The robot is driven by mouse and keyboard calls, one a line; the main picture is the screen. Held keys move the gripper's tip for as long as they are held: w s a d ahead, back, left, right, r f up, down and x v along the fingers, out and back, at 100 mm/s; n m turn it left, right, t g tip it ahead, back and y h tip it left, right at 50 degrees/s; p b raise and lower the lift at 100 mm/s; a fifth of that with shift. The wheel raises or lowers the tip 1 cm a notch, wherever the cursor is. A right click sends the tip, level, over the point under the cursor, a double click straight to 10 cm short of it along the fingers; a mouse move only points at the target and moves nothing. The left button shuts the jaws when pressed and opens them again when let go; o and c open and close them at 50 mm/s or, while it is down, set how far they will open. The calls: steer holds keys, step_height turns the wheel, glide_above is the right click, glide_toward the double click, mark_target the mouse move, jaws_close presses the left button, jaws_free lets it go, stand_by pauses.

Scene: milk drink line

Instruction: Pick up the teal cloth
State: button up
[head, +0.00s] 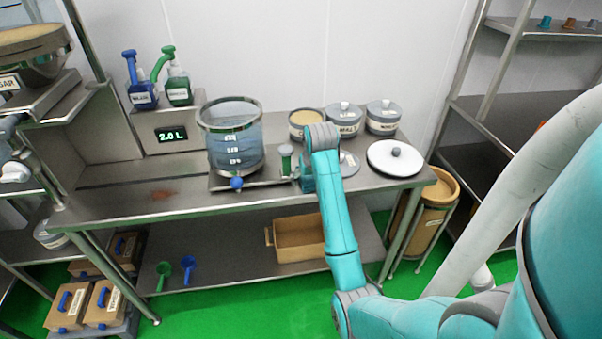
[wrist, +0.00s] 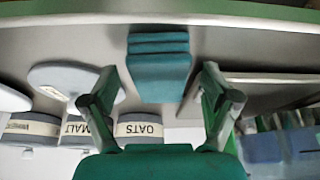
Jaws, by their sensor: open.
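The teal cloth (wrist: 160,65) shows in the wrist view as a folded, layered block on the steel worktop. My gripper (wrist: 158,78) is open, with one green finger on each side of the cloth and a visible gap to both. The fingers look empty, and I cannot tell how far above the worktop their tips are. In the head view my teal arm reaches over the front right of the table and largely hides my gripper and the cloth.
A clear vessel of blue liquid (head: 235,140) stands left of my arm. A white lid (head: 395,158) and several lidded tubs, one a grey-lidded tub (head: 383,117), are to the right and behind. A wooden crate (head: 299,240) sits on the lower shelf. The worktop's left front is mostly clear.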

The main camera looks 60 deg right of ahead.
steer(key=shift+f, duration=0.1)
steer(key=c, duration=1.1)
steer(key=shift+c, duration=0.2)
